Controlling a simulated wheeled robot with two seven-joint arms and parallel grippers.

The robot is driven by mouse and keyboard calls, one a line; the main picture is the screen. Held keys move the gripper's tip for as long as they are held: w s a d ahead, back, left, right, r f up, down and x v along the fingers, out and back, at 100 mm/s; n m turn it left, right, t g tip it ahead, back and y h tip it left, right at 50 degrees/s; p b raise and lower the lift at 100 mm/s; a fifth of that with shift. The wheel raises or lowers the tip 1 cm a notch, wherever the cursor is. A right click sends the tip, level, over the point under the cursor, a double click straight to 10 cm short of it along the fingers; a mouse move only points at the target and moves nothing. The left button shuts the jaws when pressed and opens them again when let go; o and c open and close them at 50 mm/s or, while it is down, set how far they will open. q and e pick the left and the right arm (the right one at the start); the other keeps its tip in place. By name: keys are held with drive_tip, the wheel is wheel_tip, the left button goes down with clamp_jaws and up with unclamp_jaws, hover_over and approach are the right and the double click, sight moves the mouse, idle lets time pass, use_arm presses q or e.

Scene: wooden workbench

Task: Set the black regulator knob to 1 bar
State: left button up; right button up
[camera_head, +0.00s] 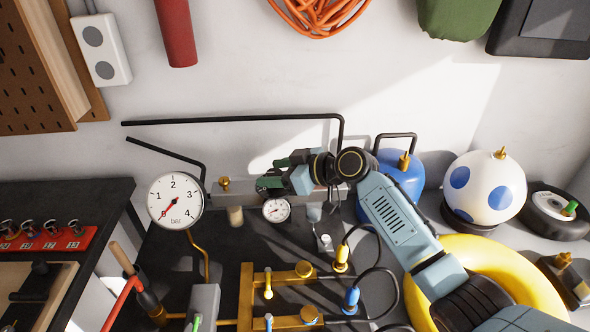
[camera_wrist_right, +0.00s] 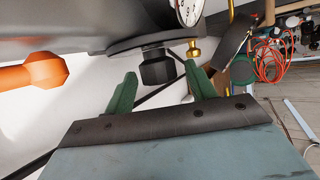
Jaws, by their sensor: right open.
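The black regulator knob (camera_wrist_right: 157,68) shows in the right wrist view, under a grey round flange. My right gripper (camera_wrist_right: 163,82) is open, with its green fingers on either side of the knob's near end; contact cannot be told. My left gripper is not in view.
A small gauge (camera_head: 276,210) sits below my right gripper. A brass fitting (camera_wrist_right: 193,50) is close to the right finger. Brass piping (camera_head: 290,277), a blue tank (camera_head: 400,178) and a yellow ring (camera_head: 490,262) stand nearby. A black pipe (camera_head: 235,119) runs along the wall.

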drive_tip(key=v, duration=1.3)
drive_tip(key=shift+w, duration=0.1)
